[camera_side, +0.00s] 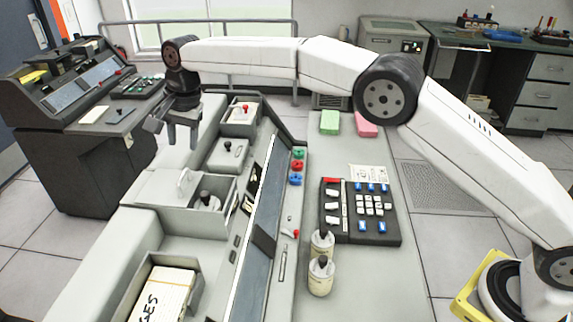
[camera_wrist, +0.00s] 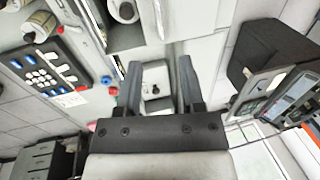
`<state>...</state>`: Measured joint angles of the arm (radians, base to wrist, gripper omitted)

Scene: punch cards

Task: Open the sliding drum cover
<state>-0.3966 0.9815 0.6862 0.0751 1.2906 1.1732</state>
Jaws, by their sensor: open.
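A flat light-grey cover (camera_side: 160,189) with an upright looped handle (camera_side: 185,183) lies on the left part of the grey machine, beside a recess holding a dark-topped knob (camera_side: 208,200). I take this to be the drum cover, and the recess beside it is uncovered. My gripper (camera_side: 183,135) hangs above and behind the cover, pointing down, apart from it. In the wrist view my gripper (camera_wrist: 159,68) has its two fingers spread with nothing between them. A recessed plate with a small black knob (camera_wrist: 154,89) shows beyond the gap.
Green (camera_side: 330,122) and pink (camera_side: 365,124) card stacks lie at the back. A card stack (camera_side: 163,295) sits in a front tray. A dark console (camera_side: 85,130) stands at left.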

